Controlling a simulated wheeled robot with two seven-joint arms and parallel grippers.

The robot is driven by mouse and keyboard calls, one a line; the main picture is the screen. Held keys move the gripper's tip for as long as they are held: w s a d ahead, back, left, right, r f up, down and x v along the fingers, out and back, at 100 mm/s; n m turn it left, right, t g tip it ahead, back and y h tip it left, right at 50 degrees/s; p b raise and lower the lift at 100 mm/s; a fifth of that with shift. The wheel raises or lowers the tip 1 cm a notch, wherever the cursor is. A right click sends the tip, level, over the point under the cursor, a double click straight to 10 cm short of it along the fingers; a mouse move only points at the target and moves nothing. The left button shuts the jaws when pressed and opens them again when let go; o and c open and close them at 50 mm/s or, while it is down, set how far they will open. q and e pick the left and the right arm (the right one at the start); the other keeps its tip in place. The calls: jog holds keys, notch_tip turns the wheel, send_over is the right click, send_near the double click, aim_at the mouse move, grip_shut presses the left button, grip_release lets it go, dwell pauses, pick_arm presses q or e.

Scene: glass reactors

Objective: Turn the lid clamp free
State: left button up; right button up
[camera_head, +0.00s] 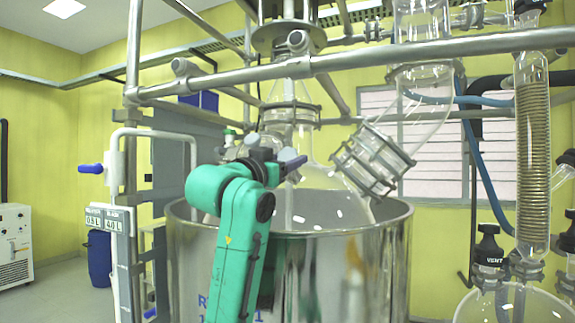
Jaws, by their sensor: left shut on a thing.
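My left gripper (268,160) is at the end of my green arm, above the rim of the steel vessel and in front of the glass reactor lid (318,176). Its small grey jaws are shut on a part at the lid. I take this part to be the lid clamp, but the wrist and jaws hide most of it, so its turned position cannot be told. A dark blue-grey lever (294,163) sticks out just right of the jaws. My right gripper is not in view.
The polished steel vessel (390,250) stands below the lid. Steel frame bars (400,52) cross above the gripper. A clamped glass elbow (372,160) is close on the right, with a glass coil condenser (532,150) farther right. A blue-handled valve (91,168) is at left.

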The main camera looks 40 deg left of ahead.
pick_arm(q)
jog(key=n+g+y, duration=0.1)
jog(key=n+y, duration=0.2)
jog(key=n+g+y+p, duration=0.1)
jog(key=n+y, duration=0.2)
jog(key=n, duration=0.1)
jog(key=shift+d+r+n, duration=0.15)
jog(key=shift+n, duration=0.15)
jog(key=n+g+y+p, duration=0.1)
jog(key=n, duration=0.1)
jog(key=n+g+y+p, duration=0.1)
jog(key=n+g+y, duration=0.1)
jog(key=n, duration=0.1)
jog(key=shift+w+y, duration=0.1)
jog(key=shift+y, duration=0.2)
jog(key=shift+n+g+y+p, duration=0.45)
jog(key=shift+n+g+y, duration=0.15)
jog(key=shift+n+g, duration=0.75)
jog(key=o, duration=1.4)
